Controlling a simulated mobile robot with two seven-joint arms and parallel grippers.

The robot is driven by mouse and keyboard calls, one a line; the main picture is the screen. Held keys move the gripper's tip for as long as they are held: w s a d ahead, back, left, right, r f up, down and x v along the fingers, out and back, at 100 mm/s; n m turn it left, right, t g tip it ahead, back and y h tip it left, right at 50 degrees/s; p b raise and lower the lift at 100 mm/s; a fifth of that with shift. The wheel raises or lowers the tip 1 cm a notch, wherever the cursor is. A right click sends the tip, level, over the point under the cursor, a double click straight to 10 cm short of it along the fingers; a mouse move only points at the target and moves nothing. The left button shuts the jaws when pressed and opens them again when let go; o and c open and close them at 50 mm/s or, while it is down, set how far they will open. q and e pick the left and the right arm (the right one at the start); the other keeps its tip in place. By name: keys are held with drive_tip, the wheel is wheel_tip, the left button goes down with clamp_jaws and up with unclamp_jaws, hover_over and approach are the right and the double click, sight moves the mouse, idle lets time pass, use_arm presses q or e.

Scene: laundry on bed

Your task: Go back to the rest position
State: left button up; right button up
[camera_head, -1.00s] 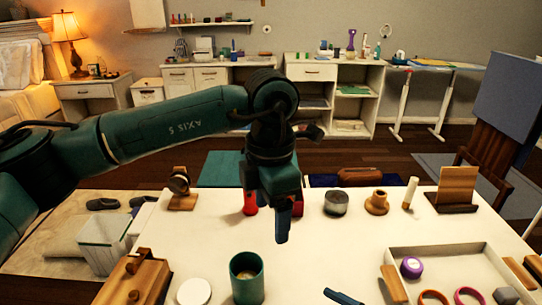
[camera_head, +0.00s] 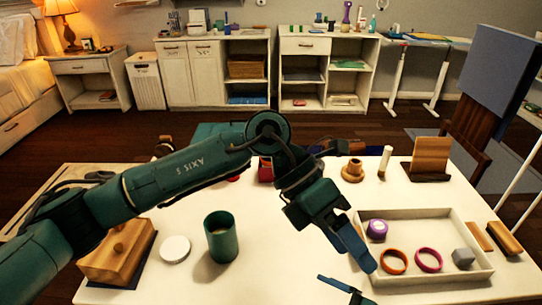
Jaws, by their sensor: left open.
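My left arm comes in from the left over the white table (camera_head: 290,270). Its gripper (camera_head: 354,248) points down and to the right, its blue fingers close to the left wall of the white tray (camera_head: 440,212). The fingers are open and nothing shows between them. A small blue and dark piece at the bottom edge looks like the tip of my right gripper (camera_head: 345,290). The rest of it is out of frame, and its jaw state cannot be told.
The tray holds a purple roll (camera_head: 376,230), an orange ring (camera_head: 394,262), a pink ring (camera_head: 428,260) and a grey block (camera_head: 463,258). A green cup (camera_head: 220,240), white lid (camera_head: 175,249) and wooden box (camera_head: 118,252) stand at left. A card holder (camera_head: 428,160) stands behind the tray.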

use_arm(q)
wheel_tip(320, 180, up, 8)
drive_tip(key=d+n+h+p, duration=0.25)
drive_tip(key=n+h, duration=0.55)
drive_tip(key=h, duration=0.5)
drive_tip(key=w+a+f+n+t+y, duration=0.1)
drive_tip(key=w+a+f+n+t, duration=0.3)
drive_tip(key=n+t, duration=0.75)
drive_tip(key=w+a+f+n+t+y, duration=0.2)
drive_tip(key=w+a+n+t, duration=0.3)
drive_tip(key=n+t, duration=0.65)
drive_tip(key=s+a+f+n+g+y+p, duration=0.1)
drive_tip(key=s+a+f+n+y+p, duration=0.15)
drive_tip(key=a+f+n+y, duration=1.1)
drive_tip(key=s+a+f+n+g, duration=0.2)
drive_tip(key=s+a+f+g, duration=0.3)
drive_tip(key=s+f, duration=0.6)
drive_tip(key=shift+f+y, duration=0.35)
drive_tip(key=shift+f, duration=0.45)
use_arm(e)
drive_tip(key=s+d+n+h, duration=0.2)
drive_tip(key=n+h, duration=0.2)
drive_tip(key=n, duration=0.7)
drive_tip(key=s+d+n+t+h, duration=0.1)
drive_tip(key=n+h, duration=0.4)
drive_tip(key=n, duration=0.6)
drive_tip(key=shift+s+d+f+n, duration=0.45)
drive_tip(key=shift+s+d, duration=0.35)
drive_tip(key=shift+s, duration=0.45)
